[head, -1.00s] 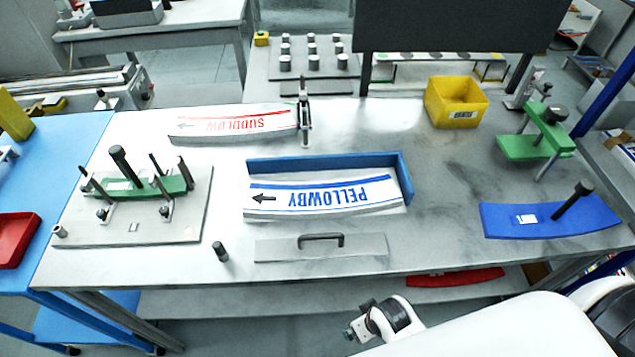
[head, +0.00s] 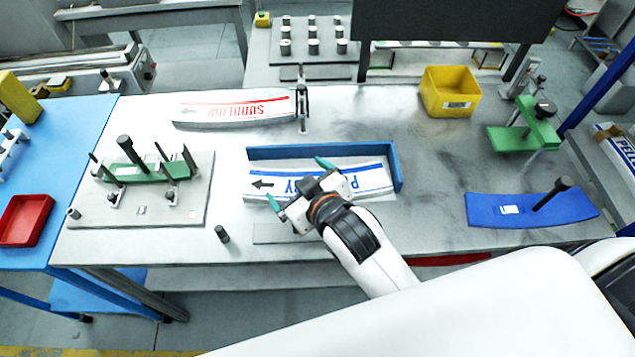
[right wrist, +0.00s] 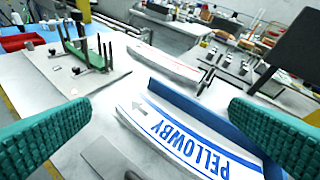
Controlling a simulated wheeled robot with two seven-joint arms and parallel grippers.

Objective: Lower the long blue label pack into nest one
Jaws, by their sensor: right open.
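The long blue label pack (head: 372,179), a curved white stack with blue stripes, blue lettering and a black arrow, lies flat inside a blue L-shaped fence (head: 397,168) on the table. My right gripper (head: 298,182) is open above it, its green fingers spread across the pack and hiding its middle lettering. In the right wrist view, the pack (right wrist: 190,140) shows between and beyond the two open fingers, and nothing is gripped. A plate (head: 135,212) with a green curved piece and several upright posts stands at the left. I cannot tell which place is nest one. My left gripper is not in view.
A red-lettered pack (head: 235,110) lies behind, beside a small upright clamp (head: 302,105). A short dark peg (head: 222,234) stands at the front left. A yellow bin (head: 449,92), a green fixture (head: 522,138) and a blue curved plate (head: 535,212) with a handle are to the right.

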